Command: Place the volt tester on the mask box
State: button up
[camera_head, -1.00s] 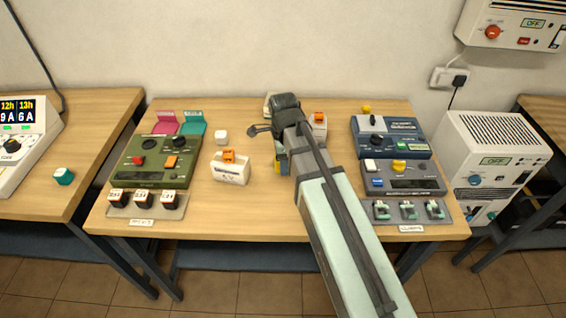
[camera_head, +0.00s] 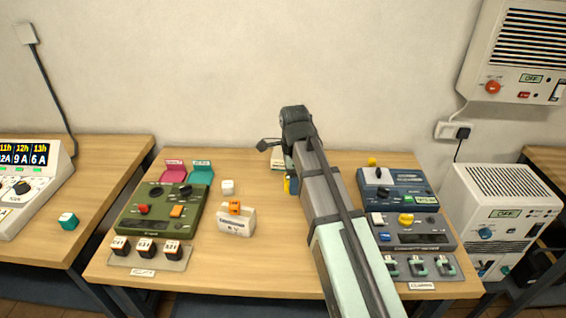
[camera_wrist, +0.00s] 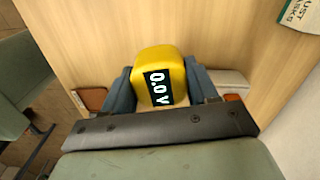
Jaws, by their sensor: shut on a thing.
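The volt tester (camera_wrist: 162,62) is yellow with a black display reading 0.0 V. My gripper (camera_wrist: 160,88) is shut on it, with a blue finger on each side. In the head view a sliver of the yellow tester (camera_head: 287,184) shows beside my arm, and the arm hides the rest.
On the wooden table (camera_head: 262,255), a green instrument (camera_head: 160,209) stands left and grey-blue instruments (camera_head: 392,189) stand right. A white block with an orange top (camera_head: 236,221) and a small white cube (camera_head: 228,187) lie between. A wall is behind.

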jog(key=w+a+r, duration=0.2)
jog(key=w, duration=0.7)
jog(key=w+a+r+m, duration=0.1)
jog(key=w+r, duration=0.1)
jog(key=w, duration=0.8)
jog(key=w+a+r, duration=0.2)
jog(key=w, duration=0.7)
jog(key=shift+m, duration=0.3)
jog(key=shift+s+f, duration=0.1)
jog(key=shift+f, duration=5.1)
jog(key=shift+f, duration=0.1)
jog(key=o, duration=1.1)
jog(key=shift+o, duration=0.2)
notch_tip(320, 180, up, 12)
